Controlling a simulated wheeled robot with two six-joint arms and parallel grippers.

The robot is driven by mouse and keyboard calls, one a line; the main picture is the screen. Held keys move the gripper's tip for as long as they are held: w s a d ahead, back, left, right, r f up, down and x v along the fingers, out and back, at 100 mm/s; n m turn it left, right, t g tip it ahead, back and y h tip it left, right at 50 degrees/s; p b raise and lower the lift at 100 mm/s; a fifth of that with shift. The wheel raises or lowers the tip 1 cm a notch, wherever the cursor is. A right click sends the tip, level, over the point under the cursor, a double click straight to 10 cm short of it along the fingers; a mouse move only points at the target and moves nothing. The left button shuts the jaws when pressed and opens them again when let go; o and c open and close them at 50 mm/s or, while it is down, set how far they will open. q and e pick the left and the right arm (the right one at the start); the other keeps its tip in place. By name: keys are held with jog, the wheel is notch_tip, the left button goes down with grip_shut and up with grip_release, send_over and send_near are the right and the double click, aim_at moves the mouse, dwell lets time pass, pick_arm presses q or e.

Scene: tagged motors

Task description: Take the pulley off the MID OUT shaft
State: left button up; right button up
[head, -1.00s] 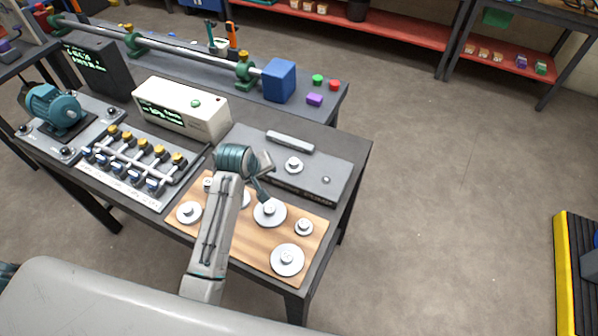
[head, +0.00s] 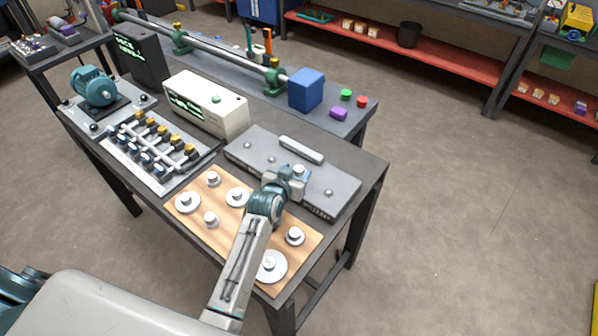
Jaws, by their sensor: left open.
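The grey shaft box (head: 345,199) lies on the dark bench, with small round shaft ends at its left and right. Its front lettering is too small to read. A pale pulley (head: 299,169) sits at the box's middle shaft, mostly hidden by my left gripper. My left gripper (head: 295,178) is open and close at this pulley, its jaws pointing at it. I cannot tell whether the jaws surround or touch it. My right gripper is not in view.
A wooden board (head: 222,232) in front holds several pale pulleys, one large one (head: 271,266) near its front corner. A long grey bar (head: 301,149) lies along the box's back. A white instrument (head: 205,104) stands behind left, a blue block (head: 305,90) behind.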

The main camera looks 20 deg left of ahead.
aim_at(299, 168)
pick_arm(q)
jog(key=shift+w+d+p, duration=0.1)
jog(key=shift+w+p, duration=0.35)
jog(key=shift+w, duration=0.05)
jog(key=p+x, duration=0.1)
jog(key=x, duration=0.2)
jog(key=shift+f, duration=0.25)
jog(key=shift+w+f, duration=0.3)
jog(key=shift+w, duration=0.2)
jog(key=shift+c, duration=0.4)
jog(key=c, duration=1)
jog(key=shift+c, duration=0.2)
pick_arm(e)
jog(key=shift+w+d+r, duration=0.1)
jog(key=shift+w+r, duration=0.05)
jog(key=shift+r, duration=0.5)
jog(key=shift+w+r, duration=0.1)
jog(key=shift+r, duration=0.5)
